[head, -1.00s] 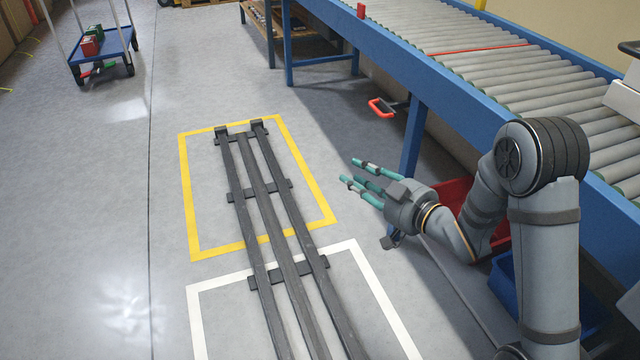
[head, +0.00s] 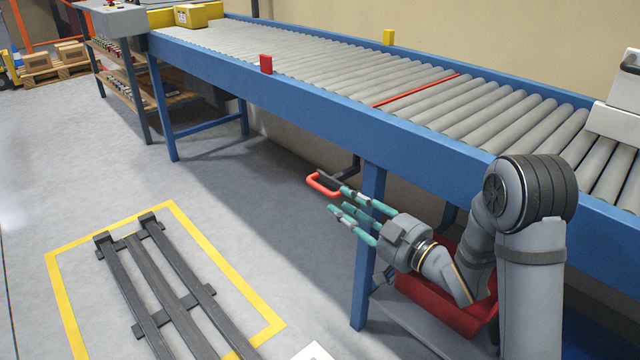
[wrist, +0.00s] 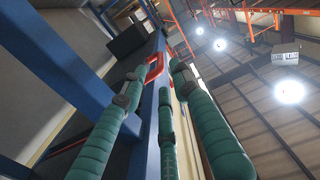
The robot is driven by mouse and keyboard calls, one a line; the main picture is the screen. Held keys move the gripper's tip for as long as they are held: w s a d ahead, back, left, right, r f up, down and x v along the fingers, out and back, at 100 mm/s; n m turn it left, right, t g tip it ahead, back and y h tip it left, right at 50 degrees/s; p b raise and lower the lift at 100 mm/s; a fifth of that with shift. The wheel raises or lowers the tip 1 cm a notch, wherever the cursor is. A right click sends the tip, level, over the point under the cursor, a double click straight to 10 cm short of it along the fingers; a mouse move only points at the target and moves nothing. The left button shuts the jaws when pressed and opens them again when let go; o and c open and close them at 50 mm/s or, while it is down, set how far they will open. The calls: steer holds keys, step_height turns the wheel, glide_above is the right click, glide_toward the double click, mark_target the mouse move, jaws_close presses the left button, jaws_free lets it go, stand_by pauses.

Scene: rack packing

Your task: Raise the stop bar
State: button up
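The stop bar looks to be the thin red bar (head: 417,89) lying across the conveyor rollers, about level with them. A lever with a red looped handle (head: 323,184) sticks out below the conveyor's near side, on a dark arm. My gripper (head: 345,203) has its teal fingers spread and empty, pointing at the handle. In the head view the fingertips lie just right of and below the handle, overlapping its dark arm. In the wrist view the red handle (wrist: 155,66) shows between and beyond the fingers; no contact is clear.
A blue conveyor leg (head: 367,250) stands right behind my gripper. The blue conveyor side rail (head: 330,115) runs above it. A red bin (head: 440,305) sits below my forearm. Dark rails (head: 160,290) lie on the floor inside a yellow outline. Floor left of the handle is clear.

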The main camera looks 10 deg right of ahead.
mark_target(329, 193)
steer(key=x, duration=0.8)
steer(key=shift+w+r+b, duration=0.1)
steer(key=shift+w+b, duration=0.05)
steer(key=shift+b, duration=0.25)
steer(key=shift+a, duration=0.1)
steer(key=shift+c, duration=0.2)
jaws_close()
